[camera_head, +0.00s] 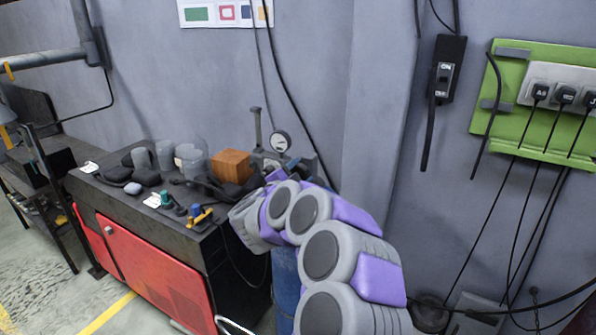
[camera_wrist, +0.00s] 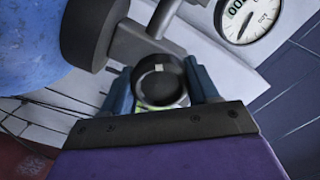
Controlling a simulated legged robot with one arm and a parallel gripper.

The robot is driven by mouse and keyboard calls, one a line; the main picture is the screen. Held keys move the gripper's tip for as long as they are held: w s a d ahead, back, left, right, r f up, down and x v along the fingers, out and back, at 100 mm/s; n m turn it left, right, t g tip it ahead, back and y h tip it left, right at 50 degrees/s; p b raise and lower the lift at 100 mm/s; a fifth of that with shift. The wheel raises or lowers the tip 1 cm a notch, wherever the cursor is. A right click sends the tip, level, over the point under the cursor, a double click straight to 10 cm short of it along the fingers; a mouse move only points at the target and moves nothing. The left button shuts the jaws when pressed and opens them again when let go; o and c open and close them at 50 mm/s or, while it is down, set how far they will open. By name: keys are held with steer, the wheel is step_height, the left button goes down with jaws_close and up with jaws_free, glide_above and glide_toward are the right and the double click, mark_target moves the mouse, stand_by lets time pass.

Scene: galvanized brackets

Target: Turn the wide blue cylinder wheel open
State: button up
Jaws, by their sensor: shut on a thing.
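The wide blue cylinder (camera_head: 285,285) stands behind my arm in the head view, mostly hidden by it. Its blue body (camera_wrist: 40,35) fills the upper left of the wrist view, with a black collar on its end. A dark round wheel (camera_wrist: 160,84) on the valve sits between the two blue-grey fingers of my gripper (camera_wrist: 163,88), which is shut on it. In the head view my arm hides the wheel and most of the gripper. How far the wheel is turned cannot be told.
A round gauge (camera_wrist: 250,17) is close to the gripper; it also shows in the head view (camera_head: 280,142). A black workbench (camera_head: 140,205) with red doors, a wooden block (camera_head: 231,166) and glass jars stands left. A green socket panel (camera_head: 510,115) with hanging cables is right.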

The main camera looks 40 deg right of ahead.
stand_by(0.4)
steer(key=o, duration=0.9)
steer(key=shift+s+d, duration=0.1)
steer(key=shift+s, duration=0.05)
steer(key=shift+o, duration=0.6)
steer(key=shift+d, duration=0.1)
steer(key=shift+b+v, duration=1.45)
steer(key=shift+v, duration=7.25)
steer(key=shift+w, duration=0.3)
